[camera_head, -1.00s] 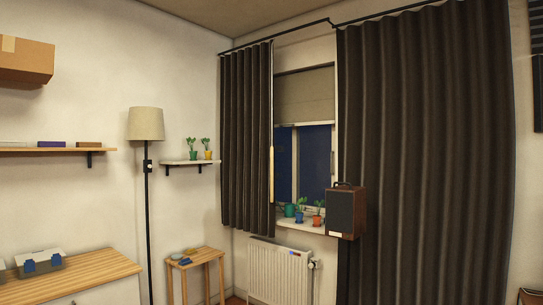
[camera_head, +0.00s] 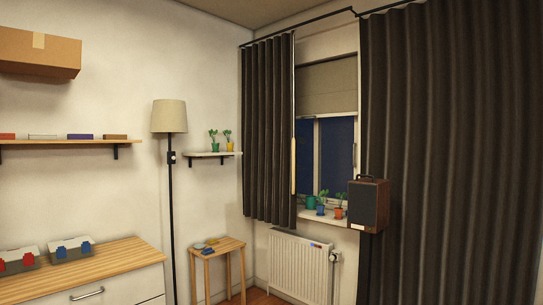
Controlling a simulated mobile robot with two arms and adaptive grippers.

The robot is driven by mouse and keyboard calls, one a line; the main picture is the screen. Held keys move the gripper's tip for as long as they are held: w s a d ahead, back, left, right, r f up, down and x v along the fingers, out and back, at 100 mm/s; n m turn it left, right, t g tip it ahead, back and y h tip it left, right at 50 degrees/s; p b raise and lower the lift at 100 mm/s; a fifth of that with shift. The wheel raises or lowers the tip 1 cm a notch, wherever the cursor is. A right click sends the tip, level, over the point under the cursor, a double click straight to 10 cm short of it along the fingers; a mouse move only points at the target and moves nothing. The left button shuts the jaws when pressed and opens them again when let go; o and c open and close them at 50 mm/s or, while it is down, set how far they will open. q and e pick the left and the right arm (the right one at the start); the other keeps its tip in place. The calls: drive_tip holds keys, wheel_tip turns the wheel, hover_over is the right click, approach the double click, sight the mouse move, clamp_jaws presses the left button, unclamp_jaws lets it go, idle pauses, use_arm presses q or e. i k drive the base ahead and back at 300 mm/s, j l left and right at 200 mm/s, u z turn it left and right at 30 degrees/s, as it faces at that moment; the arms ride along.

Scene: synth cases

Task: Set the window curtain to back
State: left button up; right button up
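Two dark brown pleated curtain panels hang from a black rod (camera_head: 300,33) in the camera_head view. The left curtain panel (camera_head: 268,135) is narrower and ends just below the sill. A pale vertical strip (camera_head: 293,165), perhaps a handle, shows at its right edge. The right curtain panel (camera_head: 440,130) is wide and runs down out of the picture. Between them a strip of the window (camera_head: 332,155) is uncovered, with a beige blind (camera_head: 328,88) over its upper part. Neither of my grippers is in view.
A speaker (camera_head: 368,205) stands in front of the right curtain. Potted plants (camera_head: 322,205) stand on the sill above a radiator (camera_head: 298,265). A floor lamp (camera_head: 169,117), small stool (camera_head: 217,247) and drawer cabinet (camera_head: 95,270) are at left.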

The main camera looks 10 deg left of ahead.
sight(293, 130)
drive_tip(key=i+u, duration=0.1)
drive_tip(key=i, duration=1.6)
